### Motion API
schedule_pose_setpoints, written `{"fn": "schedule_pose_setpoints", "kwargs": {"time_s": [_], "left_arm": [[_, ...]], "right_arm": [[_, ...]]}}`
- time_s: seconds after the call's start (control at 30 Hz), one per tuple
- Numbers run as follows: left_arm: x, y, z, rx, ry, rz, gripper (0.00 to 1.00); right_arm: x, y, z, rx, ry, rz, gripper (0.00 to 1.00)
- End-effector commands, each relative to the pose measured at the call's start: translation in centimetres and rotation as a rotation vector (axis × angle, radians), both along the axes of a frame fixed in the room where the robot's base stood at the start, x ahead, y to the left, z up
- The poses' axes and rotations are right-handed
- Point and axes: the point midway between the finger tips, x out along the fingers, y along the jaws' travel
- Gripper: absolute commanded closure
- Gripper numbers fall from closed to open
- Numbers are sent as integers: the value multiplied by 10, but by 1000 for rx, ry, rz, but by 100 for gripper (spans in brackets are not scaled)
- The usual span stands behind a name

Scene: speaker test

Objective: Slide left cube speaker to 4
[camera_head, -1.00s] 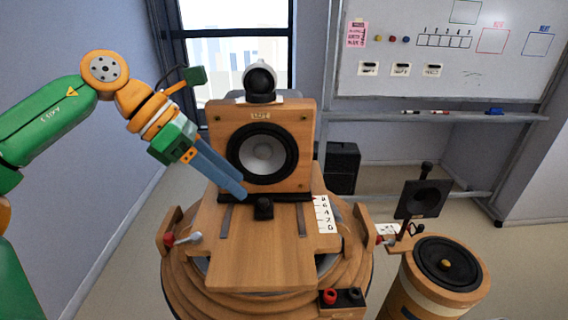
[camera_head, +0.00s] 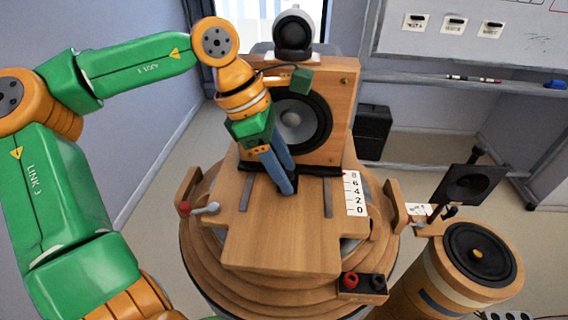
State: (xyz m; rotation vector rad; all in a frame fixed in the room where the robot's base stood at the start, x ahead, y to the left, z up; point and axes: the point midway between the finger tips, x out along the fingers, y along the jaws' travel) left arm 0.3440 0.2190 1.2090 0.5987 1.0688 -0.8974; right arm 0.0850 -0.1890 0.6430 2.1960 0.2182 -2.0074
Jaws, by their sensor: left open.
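The wooden cube speaker (camera_head: 337,112) with a round dark cone stands upright at the back of the wooden slide board (camera_head: 270,230). My left gripper (camera_head: 288,188) reaches down in front of it and covers part of its face. Its blue fingers are open, with the tips low at the small black knob by the speaker's base. The fingers mostly hide the knob, and I cannot tell whether they touch it. A white scale (camera_head: 354,194) marked 8, 6, 4, 2, 0 lies right of the board. The speaker's base is near the 8 end. My right gripper is not in view.
A red-tipped lever (camera_head: 205,209) sits at the left of the round stand. Red and black terminals (camera_head: 362,283) are at its front right. A drum-shaped speaker (camera_head: 475,258) and black horn (camera_head: 470,184) stand to the right. The board's front part is clear.

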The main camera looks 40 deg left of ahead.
Motion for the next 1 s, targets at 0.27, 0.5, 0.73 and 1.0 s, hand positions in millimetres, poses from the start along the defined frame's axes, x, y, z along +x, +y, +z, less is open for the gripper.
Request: {"fn": "schedule_pose_setpoints", "kwargs": {"time_s": [0.27, 0.5, 0.73, 1.0], "left_arm": [[0, 0, 0, 0, 0, 1, 96], [0, 0, 0, -1, 0, 1, 100], [0, 0, 1, -1, 0, 1, 100], [0, 0, 1, -1, -1, 1, 100]], "right_arm": [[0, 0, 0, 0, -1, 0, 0], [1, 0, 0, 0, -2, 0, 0], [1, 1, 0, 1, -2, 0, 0], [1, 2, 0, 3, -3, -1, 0]]}}
